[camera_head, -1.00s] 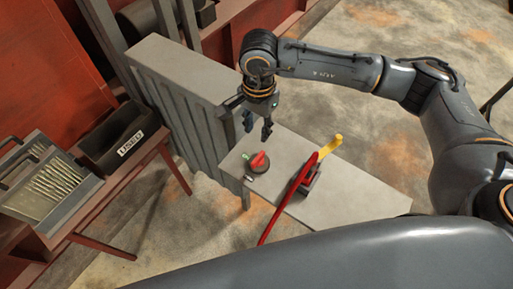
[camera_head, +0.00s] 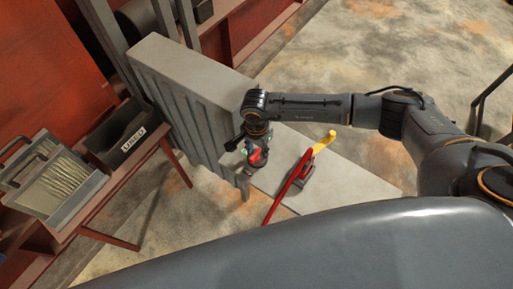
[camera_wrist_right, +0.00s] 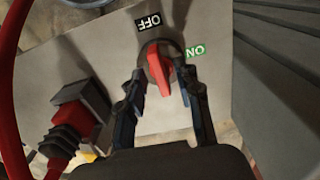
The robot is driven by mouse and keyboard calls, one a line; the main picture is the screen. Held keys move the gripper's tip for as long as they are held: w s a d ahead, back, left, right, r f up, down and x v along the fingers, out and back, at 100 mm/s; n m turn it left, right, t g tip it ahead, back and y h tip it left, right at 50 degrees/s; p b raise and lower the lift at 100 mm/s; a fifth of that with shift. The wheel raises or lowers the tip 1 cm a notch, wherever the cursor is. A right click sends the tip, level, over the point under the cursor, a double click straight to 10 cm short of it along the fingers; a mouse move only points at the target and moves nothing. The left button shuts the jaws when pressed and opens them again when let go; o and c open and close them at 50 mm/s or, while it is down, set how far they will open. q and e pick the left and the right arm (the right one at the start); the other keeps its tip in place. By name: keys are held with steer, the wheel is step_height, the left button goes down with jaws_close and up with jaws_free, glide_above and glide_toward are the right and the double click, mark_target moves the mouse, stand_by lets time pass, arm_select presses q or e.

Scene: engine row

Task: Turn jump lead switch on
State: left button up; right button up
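The jump lead switch is a red knob (camera_wrist_right: 157,70) on a dark round base, on a grey shelf. In the right wrist view, a black OFF label (camera_wrist_right: 149,22) sits above it and a green ON label (camera_wrist_right: 196,50) to its right. The knob's ridge runs roughly up and down, with its upper end towards OFF. My right gripper (camera_wrist_right: 163,78) is open, one finger on each side of the knob; contact is not clear. In the head view the gripper (camera_head: 257,158) partly covers the knob (camera_head: 259,155). My left gripper is not in view.
A red lead with a yellow end (camera_head: 324,141) rests in a dark holder (camera_head: 303,176) just right of the switch. A tall grey ribbed panel (camera_head: 183,90) stands left of my gripper. A bin marked USED (camera_head: 125,137) is farther left.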

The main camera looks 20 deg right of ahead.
jaws_close()
